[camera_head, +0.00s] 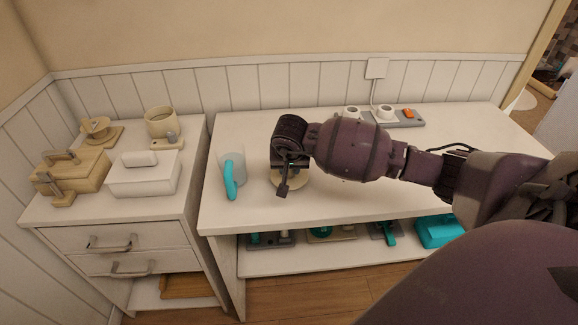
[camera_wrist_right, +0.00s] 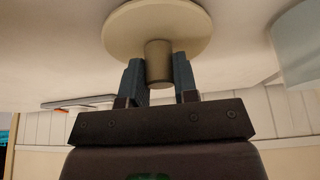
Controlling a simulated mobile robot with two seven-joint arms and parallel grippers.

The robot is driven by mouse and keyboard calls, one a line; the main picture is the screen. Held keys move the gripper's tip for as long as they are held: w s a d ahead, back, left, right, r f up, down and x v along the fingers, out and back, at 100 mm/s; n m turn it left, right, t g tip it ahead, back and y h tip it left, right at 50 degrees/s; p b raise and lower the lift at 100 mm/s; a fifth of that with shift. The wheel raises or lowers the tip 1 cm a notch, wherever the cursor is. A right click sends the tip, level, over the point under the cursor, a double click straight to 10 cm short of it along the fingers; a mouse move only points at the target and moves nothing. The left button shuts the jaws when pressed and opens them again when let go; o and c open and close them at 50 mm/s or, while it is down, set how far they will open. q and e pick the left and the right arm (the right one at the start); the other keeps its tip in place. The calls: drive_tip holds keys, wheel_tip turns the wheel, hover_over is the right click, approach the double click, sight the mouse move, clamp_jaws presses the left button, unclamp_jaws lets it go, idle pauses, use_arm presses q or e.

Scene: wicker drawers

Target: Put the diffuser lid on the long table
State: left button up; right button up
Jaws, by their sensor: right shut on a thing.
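The diffuser lid is a round cream disc with a short brown knob. In the right wrist view the lid (camera_wrist_right: 190,22) shows with its knob between the fingers of my right gripper (camera_wrist_right: 158,75), which is shut on it. In the head view the right gripper (camera_head: 289,168) points down over the left part of the long white table (camera_head: 370,190). The lid (camera_head: 291,182) shows partly beneath it, at or just above the table top; I cannot tell whether it touches. My left gripper is not in view.
A clear cup with a turquoise handle (camera_head: 231,175) stands just left of the lid. A grey tray (camera_head: 405,122) with small items sits at the table's back. A drawer cabinet (camera_head: 110,205) on the left holds a white box (camera_head: 143,176) and wooden items. The table front is clear.

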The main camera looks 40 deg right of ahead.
drive_tip(key=shift+f, duration=0.1)
drive_tip(key=o, duration=1)
